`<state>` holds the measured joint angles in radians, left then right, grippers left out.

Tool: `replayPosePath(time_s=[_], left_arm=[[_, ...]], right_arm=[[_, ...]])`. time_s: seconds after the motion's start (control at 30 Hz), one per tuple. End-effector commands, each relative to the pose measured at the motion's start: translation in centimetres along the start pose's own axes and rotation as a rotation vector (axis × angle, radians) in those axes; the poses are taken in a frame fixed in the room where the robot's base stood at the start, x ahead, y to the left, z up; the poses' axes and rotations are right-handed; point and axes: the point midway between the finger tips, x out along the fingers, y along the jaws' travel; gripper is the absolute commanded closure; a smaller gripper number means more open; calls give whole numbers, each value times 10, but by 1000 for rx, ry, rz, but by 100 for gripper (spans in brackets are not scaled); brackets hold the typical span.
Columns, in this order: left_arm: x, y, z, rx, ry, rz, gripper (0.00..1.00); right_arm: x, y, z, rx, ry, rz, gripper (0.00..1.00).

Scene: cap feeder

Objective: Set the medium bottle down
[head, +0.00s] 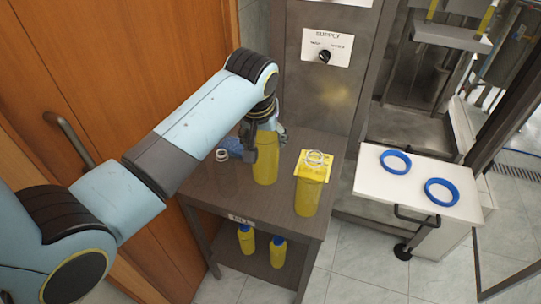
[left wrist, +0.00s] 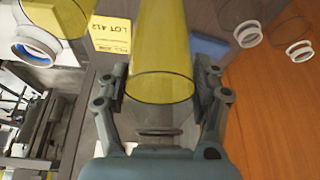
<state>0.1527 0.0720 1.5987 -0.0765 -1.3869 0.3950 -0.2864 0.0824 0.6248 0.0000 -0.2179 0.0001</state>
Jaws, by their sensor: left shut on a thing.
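My left gripper (head: 265,128) is shut on a translucent yellow bottle, which I take to be the medium bottle (head: 265,163). The bottle hangs roughly upright below the fingers, over the back part of the dark table (head: 240,188). In the left wrist view the bottle (left wrist: 162,45) sits between the two fingers (left wrist: 163,95), its round rim toward the camera. I cannot tell whether its base touches the table. A second yellow bottle (head: 307,198) stands to its right, with a pale ring at its top. My right gripper is not in view.
A yellow lot card (left wrist: 111,35) lies near the second bottle. A blue item (head: 233,146) and a white ring (head: 222,155) are left of the held bottle. The table's front left is clear. A white bench (head: 410,205) with two blue rings (head: 396,162) stands right.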

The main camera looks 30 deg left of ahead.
Motion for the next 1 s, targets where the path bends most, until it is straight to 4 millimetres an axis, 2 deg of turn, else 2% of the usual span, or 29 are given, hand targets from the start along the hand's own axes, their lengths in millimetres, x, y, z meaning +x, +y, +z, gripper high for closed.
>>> replayPosePath(time_s=[0.1, 0.2, 0.3, 0.53, 0.67, 0.9, 0.93, 1.0], left_arm=[[18, 0, 8, 0, 0, -1, 93], [28, 0, 11, 0, 2, 0, 93], [38, 0, 15, 0, 1, -1, 93], [66, 0, 26, -1, 2, 1, 93], [68, 1, 27, -1, 5, 2, 93], [70, 0, 28, 0, 4, 1, 93], [71, 0, 29, 0, 1, 1, 34], [70, 0, 29, 0, 1, 1, 25]], right_arm=[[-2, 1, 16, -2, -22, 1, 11], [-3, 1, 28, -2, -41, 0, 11], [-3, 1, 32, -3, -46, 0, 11], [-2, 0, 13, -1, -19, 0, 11], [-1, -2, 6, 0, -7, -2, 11], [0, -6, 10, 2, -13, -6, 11], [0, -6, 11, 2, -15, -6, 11], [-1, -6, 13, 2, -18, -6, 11]])
